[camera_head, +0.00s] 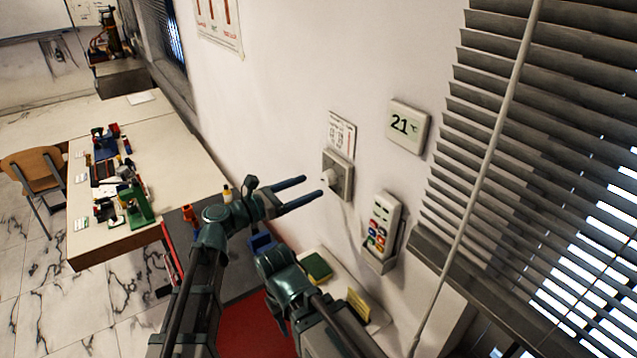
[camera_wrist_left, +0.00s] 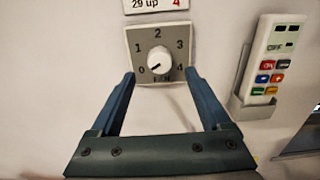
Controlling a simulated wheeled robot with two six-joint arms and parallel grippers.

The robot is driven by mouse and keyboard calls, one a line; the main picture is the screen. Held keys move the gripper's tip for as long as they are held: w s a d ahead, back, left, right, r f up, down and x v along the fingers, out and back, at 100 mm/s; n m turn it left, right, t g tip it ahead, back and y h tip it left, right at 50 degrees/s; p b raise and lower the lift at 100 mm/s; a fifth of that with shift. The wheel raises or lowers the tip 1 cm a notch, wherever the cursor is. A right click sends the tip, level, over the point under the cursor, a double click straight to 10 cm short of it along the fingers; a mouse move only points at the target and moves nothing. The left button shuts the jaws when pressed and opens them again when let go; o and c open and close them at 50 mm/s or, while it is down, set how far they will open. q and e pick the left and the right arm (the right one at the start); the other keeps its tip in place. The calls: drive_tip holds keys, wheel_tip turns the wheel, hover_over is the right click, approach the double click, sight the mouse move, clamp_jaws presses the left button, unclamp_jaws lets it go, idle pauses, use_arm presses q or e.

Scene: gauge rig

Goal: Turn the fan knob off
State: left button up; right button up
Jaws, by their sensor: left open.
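The fan knob (camera_head: 329,178) is a round white dial on a grey square plate (camera_head: 345,168) on the wall. In the left wrist view the knob (camera_wrist_left: 158,59) sits amid the numbers 0 to 4, and its dark mark points to the lower left, toward 0. My left gripper (camera_head: 314,186) is open and empty, its blue fingers reaching toward the plate. In the left wrist view its fingertips (camera_wrist_left: 160,74) lie either side of the knob's lower part, apparently short of it. My right arm shows low in the head view; its jaw state is unclear.
A white remote (camera_head: 383,222) hangs in a wall holder right of the plate. A thermostat reading 21 (camera_head: 408,126) and a small printed card (camera_head: 341,134) are above. Window blinds (camera_head: 540,120) with a cord are at right. A cluttered table (camera_head: 185,165) stands at left.

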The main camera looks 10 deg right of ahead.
use_arm(q)
drive_tip(key=v, duration=0.8)
drive_tip(key=shift+a, duration=0.1)
drive_tip(key=s+a+f+m+g+y, duration=0.2)
drive_tip(key=s+a+f+m+y, duration=0.2)
drive_tip(key=f+m, duration=0.3)
drive_tip(key=s+a+f+m+g+y, duration=0.2)
drive_tip(key=s+a+f+m+y, duration=0.15)
drive_tip(key=f+m, duration=0.4)
drive_tip(key=s+a+f+m+g+y, duration=0.1)
drive_tip(key=s+a+f+m+y, duration=0.3)
drive_tip(key=a, duration=0.4)
drive_tip(key=s+a+f+m+y, duration=0.2)
drive_tip(key=a+f+m+y, duration=0.15)
drive_tip(key=a+y, duration=0.35)
drive_tip(key=s+d+f+m+g+b, duration=0.1)
drive_tip(key=s+d+f+m+b, duration=0.3)
drive_tip(key=d+f+b, duration=0.6)
drive_tip(key=shift+s+d+f+b, duration=0.2)
drive_tip(key=shift+s+f+b, duration=0.7)
drive_tip(key=shift+s+b, duration=0.1)
